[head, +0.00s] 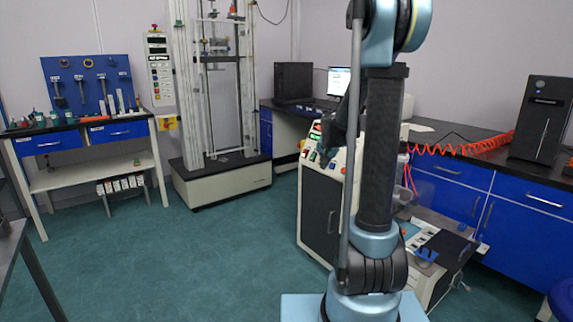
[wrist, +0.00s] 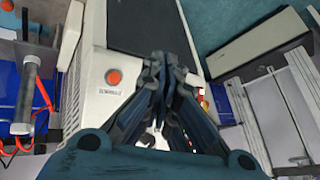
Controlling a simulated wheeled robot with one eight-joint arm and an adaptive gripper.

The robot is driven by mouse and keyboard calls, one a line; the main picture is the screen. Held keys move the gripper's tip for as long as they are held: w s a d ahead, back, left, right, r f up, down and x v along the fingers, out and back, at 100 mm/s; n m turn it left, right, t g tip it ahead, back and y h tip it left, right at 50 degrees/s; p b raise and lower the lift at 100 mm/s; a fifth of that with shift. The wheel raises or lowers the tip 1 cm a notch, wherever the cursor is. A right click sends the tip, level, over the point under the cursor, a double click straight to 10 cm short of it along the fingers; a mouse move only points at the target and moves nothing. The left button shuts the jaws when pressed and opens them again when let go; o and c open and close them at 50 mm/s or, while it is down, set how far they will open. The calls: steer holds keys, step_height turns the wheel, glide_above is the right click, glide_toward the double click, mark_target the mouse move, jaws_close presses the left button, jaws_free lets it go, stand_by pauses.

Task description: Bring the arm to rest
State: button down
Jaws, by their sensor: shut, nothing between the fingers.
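My arm stands upright on its light-blue base in the middle-right of the head view. My gripper (wrist: 158,62) is shut and empty in the wrist view, its dark fingertips together. In the head view, my gripper (head: 326,152) hangs just left of the upright arm link, in front of the rheometer's panel. The white rheometer (wrist: 92,110), with a red button, lies behind the fingers in the wrist view. In the head view the rheometer (head: 313,185) stands behind my arm and is partly hidden by it. I cannot tell the gap between them.
A tool bench (head: 85,135) stands at the left and a tall tensile tester (head: 222,180) at the back. A blue-fronted counter (head: 455,180) with a black computer tower (head: 541,118) runs along the right.

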steer(key=s+f+n+g, duration=0.2)
steer(key=s+f+n, duration=0.1)
steer(key=s, duration=1.9)
steer(key=s+f+n+g, duration=0.2)
steer(key=s+n+g, duration=0.1)
steer(key=s, duration=1.9)
steer(key=shift+d+f, duration=0.4)
steer(key=shift+d, duration=0.05)
steer(key=shift+w+f, duration=0.2)
steer(key=shift+w, duration=0.25)
